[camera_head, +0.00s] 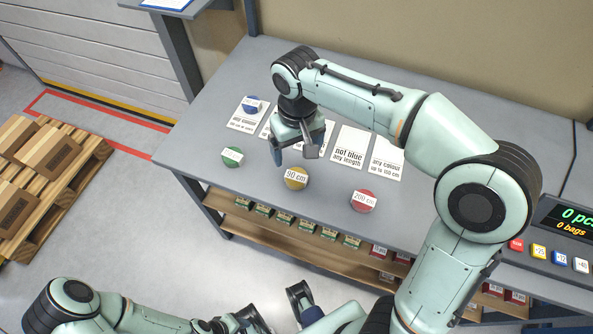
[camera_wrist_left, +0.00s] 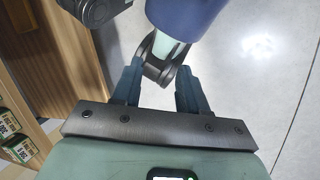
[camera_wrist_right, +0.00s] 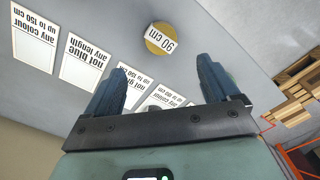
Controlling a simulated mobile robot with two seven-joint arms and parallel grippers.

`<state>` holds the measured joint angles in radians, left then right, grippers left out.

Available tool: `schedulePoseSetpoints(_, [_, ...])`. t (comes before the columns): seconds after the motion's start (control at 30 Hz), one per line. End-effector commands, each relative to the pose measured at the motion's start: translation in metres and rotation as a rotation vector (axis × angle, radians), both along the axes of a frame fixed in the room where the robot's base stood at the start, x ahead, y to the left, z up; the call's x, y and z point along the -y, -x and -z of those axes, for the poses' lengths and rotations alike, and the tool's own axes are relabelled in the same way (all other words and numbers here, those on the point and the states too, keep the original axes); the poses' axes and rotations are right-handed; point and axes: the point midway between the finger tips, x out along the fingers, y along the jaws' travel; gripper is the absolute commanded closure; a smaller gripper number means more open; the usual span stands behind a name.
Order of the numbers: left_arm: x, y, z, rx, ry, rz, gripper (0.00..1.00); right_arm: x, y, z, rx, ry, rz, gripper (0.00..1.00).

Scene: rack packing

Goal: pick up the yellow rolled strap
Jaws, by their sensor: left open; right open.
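The yellow rolled strap (camera_head: 296,178), labelled 90 cm, lies flat near the front edge of the table. It also shows in the right wrist view (camera_wrist_right: 159,39), beyond the fingertips. My right gripper (camera_head: 297,150) is open and empty above the table, just behind the yellow strap and apart from it. In the right wrist view its two blue fingers (camera_wrist_right: 166,78) are spread. My left gripper (camera_wrist_left: 158,75) is open and empty, low in front of the table over the floor.
A green roll (camera_head: 232,156) and a red roll labelled 200 cm (camera_head: 363,201) flank the yellow one. A blue roll (camera_head: 252,104) sits on a card at the back left. White rule cards (camera_head: 349,146) lie behind. A counter display (camera_head: 570,222) stands at right.

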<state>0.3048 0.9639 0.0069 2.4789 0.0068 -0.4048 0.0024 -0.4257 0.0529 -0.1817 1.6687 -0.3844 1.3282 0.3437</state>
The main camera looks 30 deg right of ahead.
Motion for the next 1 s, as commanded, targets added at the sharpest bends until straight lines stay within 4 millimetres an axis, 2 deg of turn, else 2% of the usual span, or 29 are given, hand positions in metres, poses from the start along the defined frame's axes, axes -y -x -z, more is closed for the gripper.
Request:
schedulePoseSetpoints(0.03, [0.0,-0.001,0.004,0.003,-0.001,-0.001,0.57,0.0,0.001,0.014,-0.005,0.002,-0.001,0.12])
schedulePoseSetpoints(0.1, [0.0,-0.002,0.007,0.007,-0.002,-0.002,0.57,0.0,0.001,0.028,-0.005,0.002,-0.001,0.12])
schedulePoseSetpoints(0.23, [0.0,-0.003,0.011,0.014,-0.002,-0.003,0.57,0.0,0.0,0.05,-0.004,0.001,0.0,0.12])
schedulePoseSetpoints(0.47, [0.0,-0.005,0.013,0.019,-0.002,-0.004,0.57,0.0,0.0,0.067,-0.003,0.001,-0.001,0.12])
schedulePoseSetpoints(0.8, [0.0,-0.01,0.023,0.035,-0.005,-0.007,0.57,-0.001,-0.002,0.113,-0.003,0.0,-0.001,0.12])
schedulePoseSetpoints(1.0, [0.0,-0.01,0.023,0.037,-0.005,-0.008,0.57,-0.001,-0.002,0.116,-0.002,0.0,-0.001,0.12])
